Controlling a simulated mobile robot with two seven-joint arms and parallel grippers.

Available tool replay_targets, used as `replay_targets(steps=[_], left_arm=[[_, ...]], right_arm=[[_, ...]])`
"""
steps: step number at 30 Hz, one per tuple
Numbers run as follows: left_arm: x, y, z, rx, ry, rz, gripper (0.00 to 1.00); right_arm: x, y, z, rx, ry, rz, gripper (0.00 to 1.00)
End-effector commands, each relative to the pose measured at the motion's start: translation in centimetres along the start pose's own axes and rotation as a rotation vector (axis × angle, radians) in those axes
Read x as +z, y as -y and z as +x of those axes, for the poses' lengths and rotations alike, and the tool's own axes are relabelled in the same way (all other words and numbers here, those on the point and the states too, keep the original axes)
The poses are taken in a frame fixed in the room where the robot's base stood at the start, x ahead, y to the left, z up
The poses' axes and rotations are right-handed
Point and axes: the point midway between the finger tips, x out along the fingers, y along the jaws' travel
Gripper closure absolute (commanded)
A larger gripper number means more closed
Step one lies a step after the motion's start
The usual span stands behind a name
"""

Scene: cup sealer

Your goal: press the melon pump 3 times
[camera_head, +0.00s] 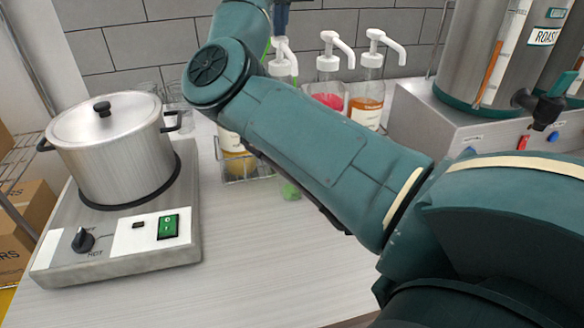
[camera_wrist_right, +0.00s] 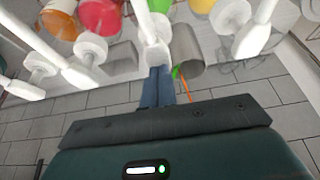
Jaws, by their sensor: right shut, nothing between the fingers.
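The melon pump appears to be the white pump (camera_head: 284,62) on the bottle with green liquid (camera_head: 290,190); my right arm hides most of that bottle in the head view. In the wrist view its white pump head (camera_wrist_right: 155,54) is at top centre, with green (camera_wrist_right: 160,5) beyond it. My right gripper (camera_head: 281,28) is shut and empty, its dark blue fingers pointing down just above this pump head. The fingertips also show at the pump head in the wrist view (camera_wrist_right: 157,72); I cannot tell whether they touch. My left gripper is out of view.
A red-syrup pump bottle (camera_head: 329,75) and an orange one (camera_head: 368,85) stand to the right. A steel pot (camera_head: 115,150) sits on a hot plate (camera_head: 60,255) at left. Steel dispensers (camera_head: 480,60) stand at right. The front counter (camera_head: 250,275) is clear.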

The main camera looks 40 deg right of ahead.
Motion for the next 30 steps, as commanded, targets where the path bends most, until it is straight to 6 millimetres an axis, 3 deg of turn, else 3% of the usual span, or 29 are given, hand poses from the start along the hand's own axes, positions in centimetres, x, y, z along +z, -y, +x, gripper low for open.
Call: replay_targets(steps=[20, 30], left_arm=[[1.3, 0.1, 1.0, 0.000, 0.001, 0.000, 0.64], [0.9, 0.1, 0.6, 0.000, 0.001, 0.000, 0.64]], right_arm=[[1.3, 0.1, 3.0, -0.001, 0.011, -0.001, 1.00], [1.1, 0.1, 2.5, -0.001, 0.013, -0.001, 1.00]])
